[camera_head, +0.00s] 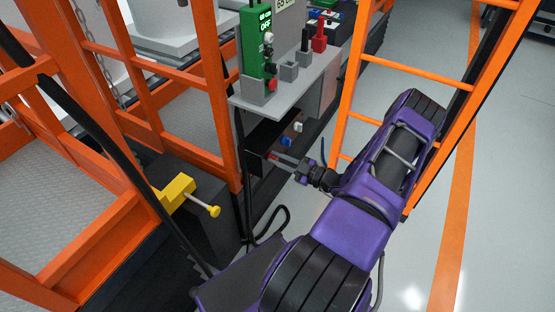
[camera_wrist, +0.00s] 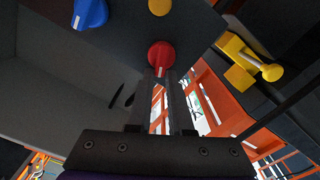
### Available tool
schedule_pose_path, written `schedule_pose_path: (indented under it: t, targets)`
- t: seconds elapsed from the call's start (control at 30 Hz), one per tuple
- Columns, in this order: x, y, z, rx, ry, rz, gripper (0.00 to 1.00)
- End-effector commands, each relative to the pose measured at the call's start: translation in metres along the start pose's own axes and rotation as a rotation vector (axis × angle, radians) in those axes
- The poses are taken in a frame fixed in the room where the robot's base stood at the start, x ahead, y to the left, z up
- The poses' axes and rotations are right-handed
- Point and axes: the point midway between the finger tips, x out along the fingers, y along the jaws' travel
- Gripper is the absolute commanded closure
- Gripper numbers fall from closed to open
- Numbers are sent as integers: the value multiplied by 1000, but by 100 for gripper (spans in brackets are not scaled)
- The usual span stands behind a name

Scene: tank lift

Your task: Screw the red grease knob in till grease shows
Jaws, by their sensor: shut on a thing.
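The red knob (camera_wrist: 161,54) sits on the dark face of a unit, at the top middle of the wrist view. A pale mark shows on it. My gripper (camera_wrist: 161,74) is shut on the knob, with a fingertip on either side of it. In the head view my gripper (camera_head: 282,160) reaches left into the dark recess under the grey shelf, where only a little red of the knob (camera_head: 272,155) shows. A round yellow spot (camera_wrist: 160,6) is on the same face; I cannot tell whether it is grease or a fitting.
A blue knob (camera_wrist: 90,13) is on the face beside the red one. A yellow block with a plunger (camera_head: 177,190) stands at left by an orange frame (camera_head: 222,110). A green control box (camera_head: 255,45) is above the grey shelf (camera_head: 285,105). An orange ladder (camera_head: 405,62) stands close by my arm.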

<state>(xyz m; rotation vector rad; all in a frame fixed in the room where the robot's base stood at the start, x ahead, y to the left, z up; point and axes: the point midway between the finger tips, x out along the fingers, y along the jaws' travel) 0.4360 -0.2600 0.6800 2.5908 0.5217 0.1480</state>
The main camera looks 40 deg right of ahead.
Motion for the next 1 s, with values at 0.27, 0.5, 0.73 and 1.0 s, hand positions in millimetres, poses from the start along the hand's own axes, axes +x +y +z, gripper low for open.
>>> schedule_pose_path:
  t: [0.27,0.5,0.73,1.0]
  targets:
    - [-1,3,7,14,-20,7,100]
    - [-2,2,8,14,-21,6,80]
    - [-2,2,6,15,-17,6,55]
    - [-7,1,4,16,-13,5,55]
